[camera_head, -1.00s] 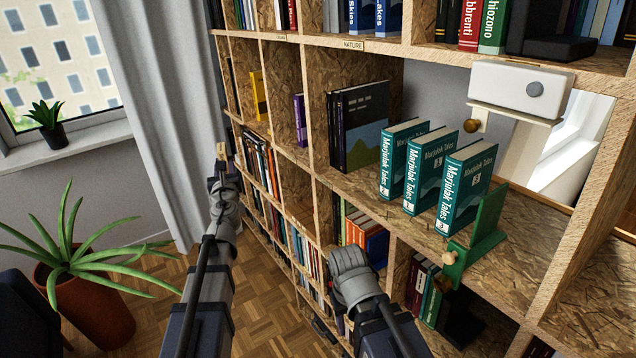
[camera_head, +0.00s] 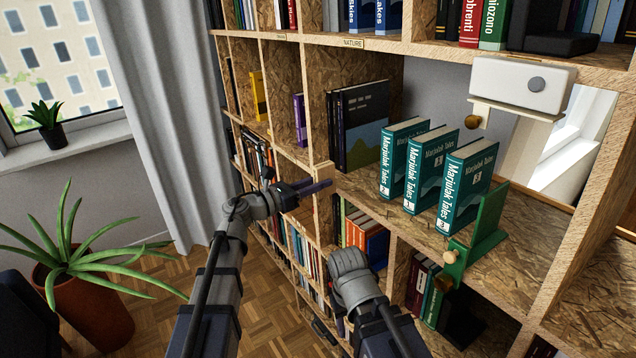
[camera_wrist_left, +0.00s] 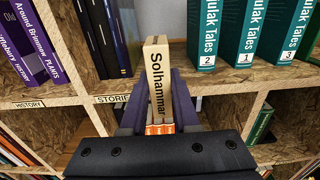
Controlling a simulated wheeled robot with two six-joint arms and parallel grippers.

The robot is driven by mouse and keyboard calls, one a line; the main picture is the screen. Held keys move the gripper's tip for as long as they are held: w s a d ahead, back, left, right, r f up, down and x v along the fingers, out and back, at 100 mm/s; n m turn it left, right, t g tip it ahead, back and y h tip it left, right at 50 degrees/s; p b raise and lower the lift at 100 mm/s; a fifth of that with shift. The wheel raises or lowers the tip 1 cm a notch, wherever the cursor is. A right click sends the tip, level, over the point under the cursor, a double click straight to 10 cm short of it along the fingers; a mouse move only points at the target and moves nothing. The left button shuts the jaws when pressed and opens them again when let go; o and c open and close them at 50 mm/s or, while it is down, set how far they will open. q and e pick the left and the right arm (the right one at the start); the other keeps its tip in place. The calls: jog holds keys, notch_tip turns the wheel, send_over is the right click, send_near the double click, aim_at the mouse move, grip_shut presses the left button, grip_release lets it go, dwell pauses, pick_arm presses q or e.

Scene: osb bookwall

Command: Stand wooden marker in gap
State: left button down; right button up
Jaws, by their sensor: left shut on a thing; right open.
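The wooden marker (camera_head: 323,179) is a pale block held in my left gripper (camera_head: 318,187), in front of the shelf's front edge. In the left wrist view the marker (camera_wrist_left: 159,80) points away between the two fingers, and its face reads "Solhammar". The lower end is partly hidden by the gripper. Three teal Marjulak Tales books (camera_head: 424,170) stand on the shelf, with narrow spaces between them. A wider bare gap (camera_head: 366,182) lies between dark books (camera_head: 360,125) and the nearest teal book. My right gripper (camera_head: 326,328) is low, mostly hidden by its wrist.
A green bookend (camera_head: 486,225) with a round wooden knob stands right of the teal books. A white box device (camera_head: 520,88) is above them. Upright OSB dividers and lower rows of books lie close to my arms. A potted plant (camera_head: 85,285) stands at left.

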dwell(0.4)
pick_arm(q)
jog(key=shift+w+d+f+b, duration=0.3)
jog(key=shift+w+d, duration=0.05)
jog(key=shift+d, duration=0.1)
dwell(0.4)
jog(key=shift+x, duration=5.8)
jog(key=shift+f, duration=0.25)
jog(key=c, duration=0.6)
grip_release()
